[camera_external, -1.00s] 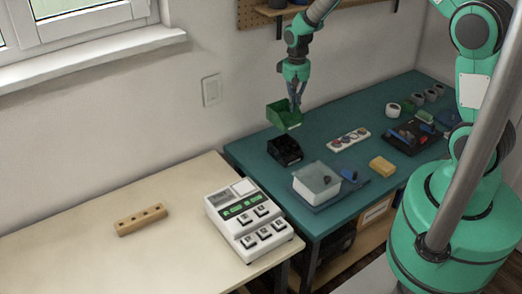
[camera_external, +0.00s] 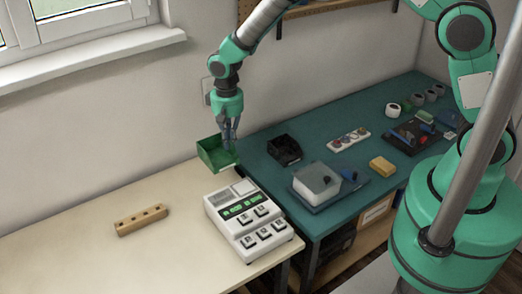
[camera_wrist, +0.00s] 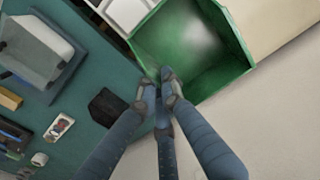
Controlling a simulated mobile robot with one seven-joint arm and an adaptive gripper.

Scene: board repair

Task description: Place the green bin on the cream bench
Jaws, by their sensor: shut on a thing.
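The green bin (camera_external: 215,153) is an open-topped box held in the air by my gripper (camera_external: 231,141). My gripper is shut on one wall of the bin. In the external view the bin is above the back right end of the cream bench (camera_external: 75,230), near the teal table's left edge and behind the white device. In the wrist view the bin (camera_wrist: 193,48) is at the top, its inside empty, with the fingertips (camera_wrist: 164,88) at its near edge. The cream bench also shows at the upper right of the wrist view (camera_wrist: 280,22).
The white device with buttons (camera_external: 247,220) stands on the bench's right end. A wooden block with holes (camera_external: 141,219) lies at mid-bench. The bench is clear around that block. The teal table (camera_external: 290,115) carries a black bin (camera_external: 285,150), a clear-lidded box (camera_external: 316,181) and other items.

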